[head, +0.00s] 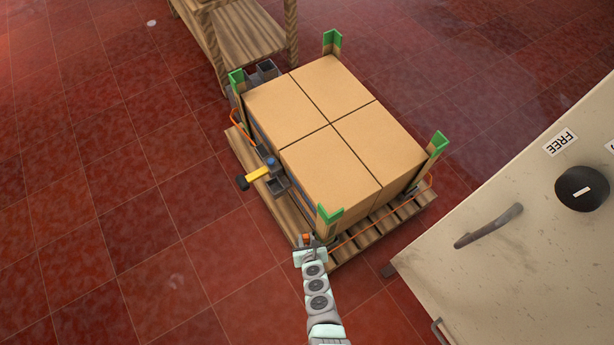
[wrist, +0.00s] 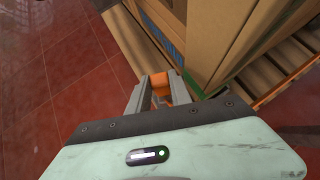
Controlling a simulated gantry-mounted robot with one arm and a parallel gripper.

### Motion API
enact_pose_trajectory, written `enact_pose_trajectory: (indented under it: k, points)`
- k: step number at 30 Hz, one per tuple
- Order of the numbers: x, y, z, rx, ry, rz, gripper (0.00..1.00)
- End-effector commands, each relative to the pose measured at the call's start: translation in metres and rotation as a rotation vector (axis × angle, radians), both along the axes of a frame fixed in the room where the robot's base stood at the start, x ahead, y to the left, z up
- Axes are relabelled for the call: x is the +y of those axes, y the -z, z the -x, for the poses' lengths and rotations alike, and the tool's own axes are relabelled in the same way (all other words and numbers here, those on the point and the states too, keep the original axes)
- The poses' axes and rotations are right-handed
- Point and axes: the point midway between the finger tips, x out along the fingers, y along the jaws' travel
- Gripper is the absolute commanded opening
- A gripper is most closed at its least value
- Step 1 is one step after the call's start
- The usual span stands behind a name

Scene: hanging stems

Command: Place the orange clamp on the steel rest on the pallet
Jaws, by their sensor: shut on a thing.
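My gripper (head: 307,242) is shut on the orange clamp (head: 307,237) at the front corner of the pallet (head: 345,258). In the wrist view the clamp (wrist: 159,84) shows orange between the grey fingers of my gripper (wrist: 160,92); its lower part is hidden. A grey steel piece (head: 279,186) sits on the pallet's left side, up and left of my gripper. Another grey steel piece (head: 266,70) is at the far left corner. I cannot tell for certain which one is the steel rest.
Brown cartons (head: 330,125) fill the pallet, with green-topped corner posts (head: 329,214) beside my gripper. A yellow-and-black tool (head: 257,175) juts from the left side. An orange strap (head: 375,222) runs around the load. A beige cabinet (head: 530,240) stands right. Red floor is free at left.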

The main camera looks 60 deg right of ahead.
Motion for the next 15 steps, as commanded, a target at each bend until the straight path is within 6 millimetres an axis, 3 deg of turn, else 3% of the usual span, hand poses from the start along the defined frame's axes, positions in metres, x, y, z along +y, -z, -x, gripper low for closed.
enact_pose_trajectory:
  k: [1,8,15]
  points:
    - [0.000,0.010,-0.001,-0.001,-0.001,0.001,0.00]
    - [0.000,0.018,-0.001,-0.001,-0.001,0.001,0.00]
    - [0.000,0.050,-0.001,0.000,-0.004,0.001,0.00]
